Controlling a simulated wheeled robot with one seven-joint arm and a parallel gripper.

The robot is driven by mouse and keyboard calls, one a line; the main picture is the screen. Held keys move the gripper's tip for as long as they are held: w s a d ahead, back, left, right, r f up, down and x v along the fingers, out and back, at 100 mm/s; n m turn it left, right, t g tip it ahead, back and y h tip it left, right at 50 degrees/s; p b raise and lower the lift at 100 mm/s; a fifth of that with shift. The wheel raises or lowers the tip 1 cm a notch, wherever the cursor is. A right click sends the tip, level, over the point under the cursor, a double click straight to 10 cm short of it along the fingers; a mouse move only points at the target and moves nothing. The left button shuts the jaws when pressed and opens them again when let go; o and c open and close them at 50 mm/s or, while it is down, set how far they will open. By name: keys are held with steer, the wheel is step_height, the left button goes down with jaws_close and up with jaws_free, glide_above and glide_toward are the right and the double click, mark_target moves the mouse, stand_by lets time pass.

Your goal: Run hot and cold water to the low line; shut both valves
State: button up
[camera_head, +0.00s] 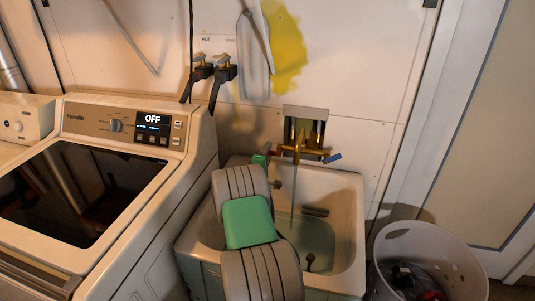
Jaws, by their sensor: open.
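The utility sink (349,190) stands against the wall, with a brass faucet (300,152) above its back edge. The red hot handle (275,153) is on the faucet's left and the blue cold handle (333,157) on its right, sticking out to the side. A thin stream of water (292,195) falls from the spout. Greenish water (312,238) lies in the basin; I cannot make out a low line. My gripper (268,164) is open, small and mostly hidden beyond my arm, by the red handle; I cannot tell whether it touches it.
My grey and green arm covers the sink's left part. A washer (85,150) showing OFF stands left. Two wall valves (213,70) with dark hoses and a hanging grey cloth (254,55) are above. A white basket (425,240) stands on the floor at right, beside a door (480,130).

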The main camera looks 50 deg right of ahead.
steer(key=shift+a, duration=0.15)
steer(key=b+v, duration=0.1)
steer(key=v, duration=0.6)
steer(key=shift+s+a, duration=0.15)
steer(key=shift+a, duration=0.1)
steer(key=shift+c, duration=0.3)
